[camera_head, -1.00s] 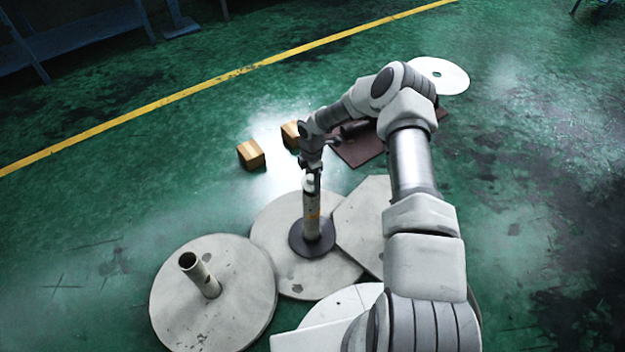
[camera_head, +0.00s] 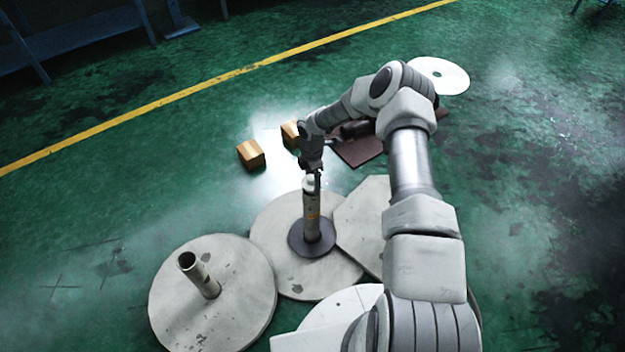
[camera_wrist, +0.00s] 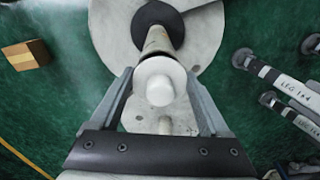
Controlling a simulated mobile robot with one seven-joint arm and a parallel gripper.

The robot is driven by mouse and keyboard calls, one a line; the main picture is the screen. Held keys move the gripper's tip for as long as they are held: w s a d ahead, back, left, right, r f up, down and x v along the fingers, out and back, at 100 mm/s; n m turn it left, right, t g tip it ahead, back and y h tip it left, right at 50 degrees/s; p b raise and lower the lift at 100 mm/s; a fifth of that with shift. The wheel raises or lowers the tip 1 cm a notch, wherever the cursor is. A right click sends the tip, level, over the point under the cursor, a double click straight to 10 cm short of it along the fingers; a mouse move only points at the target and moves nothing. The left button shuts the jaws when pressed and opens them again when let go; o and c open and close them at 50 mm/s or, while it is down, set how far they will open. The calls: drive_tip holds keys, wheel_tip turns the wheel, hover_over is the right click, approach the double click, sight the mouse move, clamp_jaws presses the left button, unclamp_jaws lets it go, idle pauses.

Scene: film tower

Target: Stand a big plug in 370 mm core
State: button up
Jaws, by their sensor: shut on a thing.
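The white big plug (camera_wrist: 160,82) has a round knob and sits between my gripper's fingers (camera_wrist: 159,74), which are shut on it. In the head view, the plug (camera_head: 309,184) is at the top of an upright grey core (camera_head: 312,225) with an orange mark, and my gripper (camera_head: 314,174) is right above it. The plug looks lined up with the core and touching its top; how deep it sits is hidden. The core stands on a dark round flange (camera_head: 298,240) on a pale round plate (camera_head: 275,220). No length marking is readable.
A second round plate (camera_head: 240,315) at left bears an open, empty tube (camera_head: 200,275). Two wooden blocks (camera_head: 251,154) lie behind. A brown mat (camera_head: 358,152) and a white disc (camera_head: 440,76) lie farther back. Labelled black-and-white legs (camera_wrist: 290,85) show at right in the wrist view.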

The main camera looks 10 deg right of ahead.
drive_tip(key=shift+f+b, duration=0.65)
drive_tip(key=shift+f, duration=0.15)
drive_tip(key=o, duration=1.2)
wheel_tip(320, 180, up, 18)
drive_tip(key=p, duration=0.6)
drive_tip(key=shift+w+f, duration=0.2)
drive_tip(key=shift+f, duration=0.05)
